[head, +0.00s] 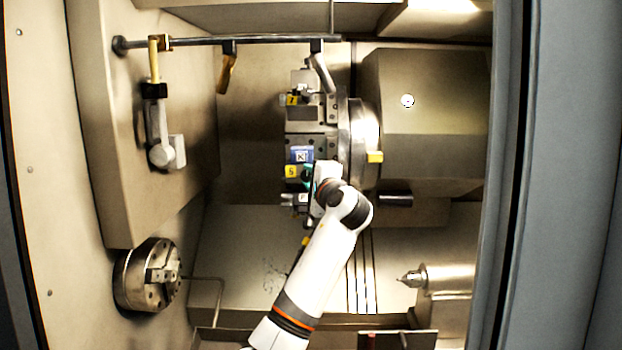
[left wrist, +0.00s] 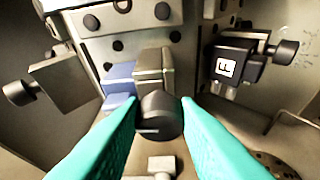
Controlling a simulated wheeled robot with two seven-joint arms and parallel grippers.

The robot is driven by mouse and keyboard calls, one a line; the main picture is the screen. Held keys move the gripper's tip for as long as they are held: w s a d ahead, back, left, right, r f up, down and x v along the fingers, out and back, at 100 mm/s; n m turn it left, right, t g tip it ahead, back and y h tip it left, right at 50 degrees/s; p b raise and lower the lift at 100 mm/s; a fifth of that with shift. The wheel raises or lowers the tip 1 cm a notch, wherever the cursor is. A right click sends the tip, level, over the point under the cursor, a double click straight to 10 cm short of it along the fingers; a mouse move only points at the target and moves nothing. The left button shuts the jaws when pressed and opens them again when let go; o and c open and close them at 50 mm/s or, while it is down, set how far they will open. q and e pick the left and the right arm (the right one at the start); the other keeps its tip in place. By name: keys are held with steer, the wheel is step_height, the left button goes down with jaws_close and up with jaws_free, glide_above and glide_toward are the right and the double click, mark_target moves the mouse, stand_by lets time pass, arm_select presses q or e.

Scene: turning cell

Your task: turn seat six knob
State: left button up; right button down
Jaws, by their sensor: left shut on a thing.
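The turret (head: 319,146) carries tool seats with yellow number plates. The seat six plate (head: 291,171) is just left of my left gripper (head: 307,174). In the left wrist view, a black round knob (left wrist: 160,116) sits between the two teal fingers of my left gripper (left wrist: 159,124). The fingers are closed on its sides. A grey block and a blue block (left wrist: 120,78) stand behind the knob. In the head view, the gripper and wrist hide the knob. My right gripper is in neither view.
Other black knobs project at left (left wrist: 19,93) and right (left wrist: 284,52) in the wrist view. The seat seven plate (head: 292,100) is above. A chuck (head: 148,275) is at lower left and a pointed tailstock (head: 412,278) at lower right.

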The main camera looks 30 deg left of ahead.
arm_select(q)
steer(key=shift+f, duration=0.1)
steer(key=o, duration=1)
steer(key=shift+s, duration=0.1)
steer(key=shift+c, duration=0.2)
steer(key=shift+s+d, duration=0.1)
steer(key=shift+d, duration=0.05)
steer(key=b+v, duration=0.4)
steer(key=v, duration=0.7)
steer(key=shift+s+d, duration=0.2)
